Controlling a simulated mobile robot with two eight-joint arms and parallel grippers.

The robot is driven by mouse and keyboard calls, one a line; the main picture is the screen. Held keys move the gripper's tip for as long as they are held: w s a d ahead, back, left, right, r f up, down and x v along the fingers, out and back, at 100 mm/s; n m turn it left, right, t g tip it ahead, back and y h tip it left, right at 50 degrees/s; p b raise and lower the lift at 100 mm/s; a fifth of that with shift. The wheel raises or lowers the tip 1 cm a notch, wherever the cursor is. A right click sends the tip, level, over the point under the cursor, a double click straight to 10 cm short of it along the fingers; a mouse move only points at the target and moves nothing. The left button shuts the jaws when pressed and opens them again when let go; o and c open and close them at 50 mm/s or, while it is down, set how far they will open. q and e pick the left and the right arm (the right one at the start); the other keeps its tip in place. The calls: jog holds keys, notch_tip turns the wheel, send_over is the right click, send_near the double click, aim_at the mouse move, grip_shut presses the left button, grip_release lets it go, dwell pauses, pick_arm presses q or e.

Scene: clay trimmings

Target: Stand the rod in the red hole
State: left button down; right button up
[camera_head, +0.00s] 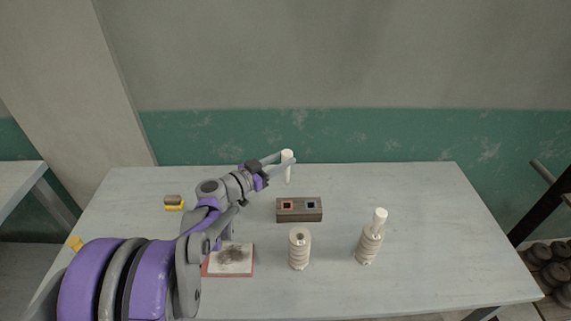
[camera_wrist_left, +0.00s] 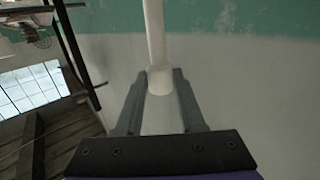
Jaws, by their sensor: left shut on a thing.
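My left gripper (camera_head: 280,160) is shut on a white rod (camera_head: 287,170) and holds it upright above the far part of the table. In the left wrist view the rod (camera_wrist_left: 155,45) stands between the fingertips of my left gripper (camera_wrist_left: 160,80). A dark block (camera_head: 300,216) with two square holes lies near the table's middle, in front of and below the rod. Its left hole has a red rim (camera_head: 287,206); its right hole (camera_head: 311,206) has a pale rim. The rod's lower end is apart from the block. My right gripper is not in view.
A ribbed pale holder (camera_head: 299,252) stands in front of the block. Another ribbed holder (camera_head: 367,246) with a white rod (camera_head: 379,218) in it stands to the right. The table's right side is clear.

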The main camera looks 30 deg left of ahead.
aim_at(285, 174)
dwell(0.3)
pick_arm(q)
jog(key=shift+f+b, duration=1.6)
jog(key=shift+f, duration=1.35)
jog(key=shift+f+b, duration=3.5)
jog(key=shift+f, duration=1.55)
jog(key=shift+c, duration=2.2)
grip_release()
jog(key=shift+r, duration=0.1)
